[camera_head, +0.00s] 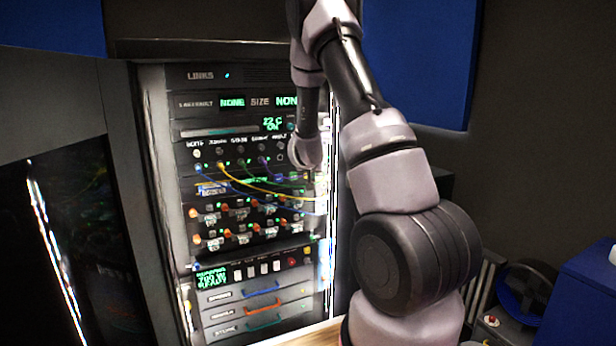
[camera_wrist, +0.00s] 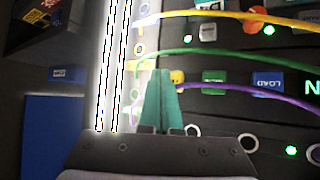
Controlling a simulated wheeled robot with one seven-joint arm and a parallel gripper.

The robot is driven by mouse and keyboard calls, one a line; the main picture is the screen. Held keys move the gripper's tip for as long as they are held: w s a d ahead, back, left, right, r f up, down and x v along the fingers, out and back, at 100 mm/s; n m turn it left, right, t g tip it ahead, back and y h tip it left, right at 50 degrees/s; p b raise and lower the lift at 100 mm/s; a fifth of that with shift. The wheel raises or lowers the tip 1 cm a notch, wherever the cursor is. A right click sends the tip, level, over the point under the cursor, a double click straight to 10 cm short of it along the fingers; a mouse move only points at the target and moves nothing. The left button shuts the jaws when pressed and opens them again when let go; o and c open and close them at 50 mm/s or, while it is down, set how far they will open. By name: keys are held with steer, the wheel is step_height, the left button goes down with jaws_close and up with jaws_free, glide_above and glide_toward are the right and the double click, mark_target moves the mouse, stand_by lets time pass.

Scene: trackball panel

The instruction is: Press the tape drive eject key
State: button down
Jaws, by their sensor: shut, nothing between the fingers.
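My gripper (camera_wrist: 161,76) is shut and empty, with its green fingers together in front of the rack panel in the wrist view. Just right of the fingertips is a small yellow key (camera_wrist: 178,78), partly hidden by them. Further right are a green key (camera_wrist: 214,82) and a blue key marked LOAD (camera_wrist: 268,83). I cannot read the lettering on the yellow and green keys, so I cannot tell which is the eject key. Whether the fingertips touch the panel is unclear. In the head view the fingers are too small to make out.
A yellow cable (camera_wrist: 235,15), a green cable (camera_wrist: 230,53) and a purple cable (camera_wrist: 240,89) cross the panel close to my fingers. A bright vertical rack edge (camera_wrist: 112,60) stands left of them. Coloured drawer handles (camera_head: 262,308) show low on the rack.

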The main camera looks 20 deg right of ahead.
steer(key=shift+w, duration=0.1)
stand_by(0.3)
steer(key=shift+w, duration=0.3)
steer(key=shift+w, duration=0.45)
stand_by(0.6)
steer(key=shift+s, duration=0.85)
steer(key=shift+s+d, duration=0.1)
steer(key=shift+s, duration=2.45)
